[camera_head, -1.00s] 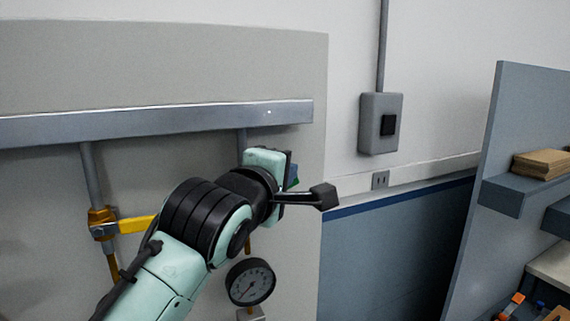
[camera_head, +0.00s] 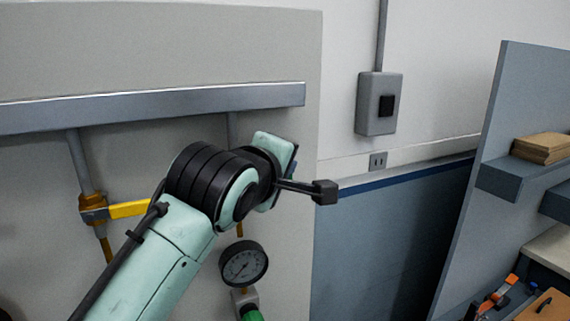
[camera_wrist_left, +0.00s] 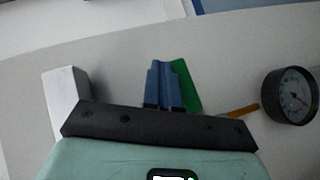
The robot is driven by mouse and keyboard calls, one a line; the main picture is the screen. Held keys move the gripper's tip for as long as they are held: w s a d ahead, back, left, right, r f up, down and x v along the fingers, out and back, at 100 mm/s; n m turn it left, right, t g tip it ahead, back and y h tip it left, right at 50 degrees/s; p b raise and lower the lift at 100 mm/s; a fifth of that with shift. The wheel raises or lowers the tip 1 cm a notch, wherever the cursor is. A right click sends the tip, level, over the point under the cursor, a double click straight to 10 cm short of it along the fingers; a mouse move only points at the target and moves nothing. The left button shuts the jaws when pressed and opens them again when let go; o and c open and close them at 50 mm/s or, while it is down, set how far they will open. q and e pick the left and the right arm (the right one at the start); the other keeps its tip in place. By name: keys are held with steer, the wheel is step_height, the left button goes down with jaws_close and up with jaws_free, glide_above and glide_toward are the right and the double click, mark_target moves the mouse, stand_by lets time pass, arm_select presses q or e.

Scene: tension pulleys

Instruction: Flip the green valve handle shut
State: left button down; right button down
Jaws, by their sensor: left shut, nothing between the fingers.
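The green valve handle (camera_wrist_left: 183,86) shows in the left wrist view as a flat green lever against the grey panel, just right of my left fingers. My left gripper (camera_wrist_left: 163,66) has its two blue fingers shut together with nothing between them. The fingers partly cover the handle's left edge. I cannot tell whether they touch it. In the head view my left wrist hides the handle and most of the gripper. My right gripper is in neither current view.
A round gauge (camera_head: 244,263) hangs below my wrist; it is right of the fingers in the wrist view (camera_wrist_left: 290,95). A yellow-handled valve (camera_head: 128,209) sits left. A metal rail (camera_head: 150,106) crosses above. A green part (camera_head: 251,314) shows below the gauge.

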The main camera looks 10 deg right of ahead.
arm_select(q)
steer(key=shift+a, duration=0.1)
